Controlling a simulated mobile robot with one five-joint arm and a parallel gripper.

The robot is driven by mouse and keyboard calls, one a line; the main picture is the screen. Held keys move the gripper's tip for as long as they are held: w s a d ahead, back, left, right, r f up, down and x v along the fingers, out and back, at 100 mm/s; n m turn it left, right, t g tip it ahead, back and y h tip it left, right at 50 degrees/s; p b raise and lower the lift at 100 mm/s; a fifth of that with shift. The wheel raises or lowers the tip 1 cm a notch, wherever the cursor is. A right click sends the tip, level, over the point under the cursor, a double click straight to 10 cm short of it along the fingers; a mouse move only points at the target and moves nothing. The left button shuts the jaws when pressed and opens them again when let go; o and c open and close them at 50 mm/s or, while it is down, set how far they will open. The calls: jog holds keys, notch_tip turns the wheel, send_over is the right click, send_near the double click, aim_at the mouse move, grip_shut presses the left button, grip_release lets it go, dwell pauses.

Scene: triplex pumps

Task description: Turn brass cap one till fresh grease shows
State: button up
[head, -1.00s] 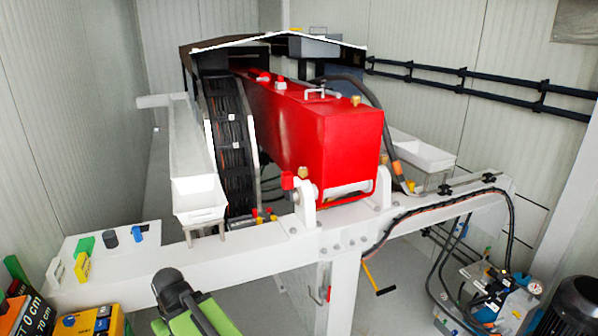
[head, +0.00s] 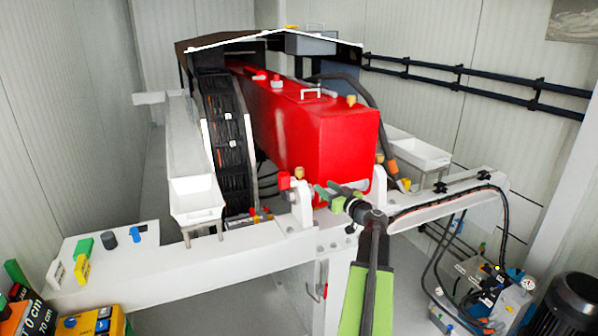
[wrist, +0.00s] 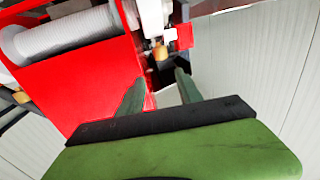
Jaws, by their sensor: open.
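A small brass cap (head: 298,172) sits on the white bearing bracket at the front left of the red pump housing (head: 345,150), beside a small red block (head: 284,181). The cap (wrist: 160,52) also shows in the wrist view, just beyond the fingertips. Another brass cap (head: 381,158) is at the right bracket, and one (head: 352,100) is on top of the housing. No number shows on any cap. My gripper (head: 325,191) is open and empty, just right of the left cap. In the wrist view its fingers (wrist: 163,90) are apart, with the cap near the gap between them, not gripped.
A white beam (head: 150,265) runs across the front. White trays (head: 197,200) flank the housing. A hose (head: 365,110) curves behind. Coloured blocks (head: 83,268) sit on the beam's left end.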

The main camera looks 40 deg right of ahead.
aim_at(302, 172)
jog(key=x, duration=1.7)
jog(key=shift+w+f, duration=0.1)
jog(key=shift+w, duration=0.1)
jog(key=shift+a, duration=0.1)
